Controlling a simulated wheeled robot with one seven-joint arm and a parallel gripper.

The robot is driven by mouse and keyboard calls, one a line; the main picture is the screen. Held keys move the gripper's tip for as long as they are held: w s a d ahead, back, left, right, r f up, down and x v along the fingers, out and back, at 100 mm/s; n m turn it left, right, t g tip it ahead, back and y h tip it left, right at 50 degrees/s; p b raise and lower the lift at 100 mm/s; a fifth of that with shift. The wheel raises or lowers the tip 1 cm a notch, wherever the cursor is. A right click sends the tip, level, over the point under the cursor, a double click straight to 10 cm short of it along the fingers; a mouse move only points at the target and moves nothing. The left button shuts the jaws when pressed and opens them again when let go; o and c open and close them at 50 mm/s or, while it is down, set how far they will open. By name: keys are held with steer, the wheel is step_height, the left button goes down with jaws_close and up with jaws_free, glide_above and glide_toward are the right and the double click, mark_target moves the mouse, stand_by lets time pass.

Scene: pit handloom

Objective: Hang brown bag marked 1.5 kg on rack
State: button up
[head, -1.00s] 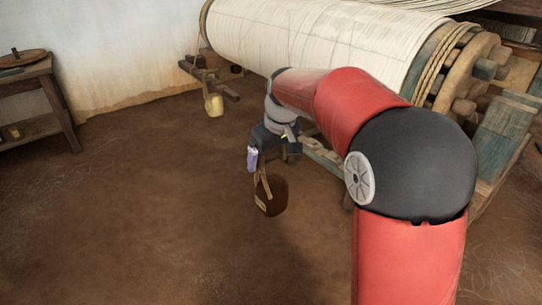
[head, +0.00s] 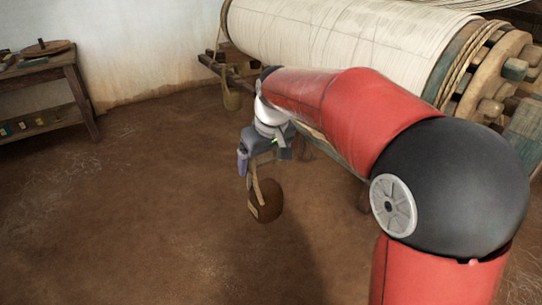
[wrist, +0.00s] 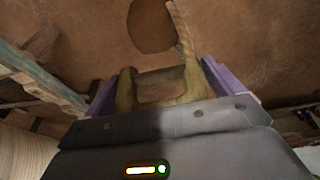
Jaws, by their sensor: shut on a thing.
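My gripper (head: 262,163) is shut on the strap of a brown bag (head: 265,203). The bag hangs below the jaws, above the earth floor, with a pale label on its left side that is too small to read. In the wrist view the strap passes between the purple fingers (wrist: 168,85), and the brown bag (wrist: 150,25) shows beyond them. My gripper is to the right of and nearer than the rack. My arm hides part of the loom.
The loom's large roller of white cloth (head: 340,30) runs across the top right, with a wooden beam below it. A wooden table (head: 45,75) with small things on its lower shelf stands at the left wall. The floor (head: 150,210) between is clear.

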steer(key=s+a+r, duration=0.1)
steer(key=s+a, duration=0.3)
steer(key=a, duration=0.2)
stand_by(0.6)
stand_by(0.6)
